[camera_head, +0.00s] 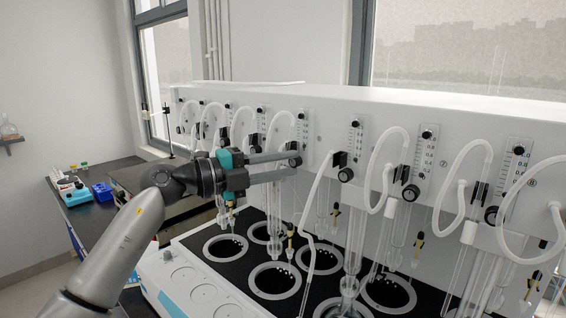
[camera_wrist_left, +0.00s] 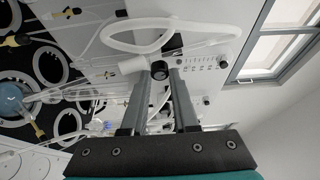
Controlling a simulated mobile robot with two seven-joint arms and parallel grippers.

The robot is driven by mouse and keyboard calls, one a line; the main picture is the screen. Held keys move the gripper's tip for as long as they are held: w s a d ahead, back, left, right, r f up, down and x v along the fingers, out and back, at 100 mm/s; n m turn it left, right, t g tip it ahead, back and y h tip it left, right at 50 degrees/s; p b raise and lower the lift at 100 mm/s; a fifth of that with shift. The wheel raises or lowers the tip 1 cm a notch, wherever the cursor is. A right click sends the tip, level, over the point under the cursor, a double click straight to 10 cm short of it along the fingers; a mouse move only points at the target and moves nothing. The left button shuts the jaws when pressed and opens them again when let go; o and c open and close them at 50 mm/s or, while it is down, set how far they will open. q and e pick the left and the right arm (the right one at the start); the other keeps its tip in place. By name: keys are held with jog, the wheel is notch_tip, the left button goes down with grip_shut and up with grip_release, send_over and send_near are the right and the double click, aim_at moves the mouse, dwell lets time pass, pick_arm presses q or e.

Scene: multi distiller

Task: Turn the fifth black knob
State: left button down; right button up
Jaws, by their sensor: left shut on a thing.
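A white distiller panel (camera_head: 330,100) carries a row of black knobs, each below a small scale plate. My left gripper (camera_head: 296,162) reaches in from the left and is shut on a black knob (camera_head: 293,145) below one of the middle scale plates. In the left wrist view the same knob (camera_wrist_left: 160,70) sits between the two grey fingertips of my left gripper (camera_wrist_left: 160,79). To its right are other black knobs, one in the middle (camera_head: 346,174), one further right (camera_head: 411,192) and one near the right edge (camera_head: 491,215). My right gripper is not in view.
White hoses (camera_head: 376,160) loop in front of the panel. Glass tubes (camera_head: 356,225) hang over a black deck of round heating wells (camera_head: 274,280) below the gripper. A dark bench (camera_head: 90,215) with blue containers (camera_head: 102,191) stands at the left.

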pick_arm(q)
jog(key=c, duration=1)
grip_release()
jog(key=shift+o, duration=0.2)
jog(key=b+v, duration=0.3)
jog(key=v, duration=1.2)
jog(key=shift+s, duration=0.15)
jog(key=shift+o, duration=0.2)
jog(key=shift+a, duration=0.1)
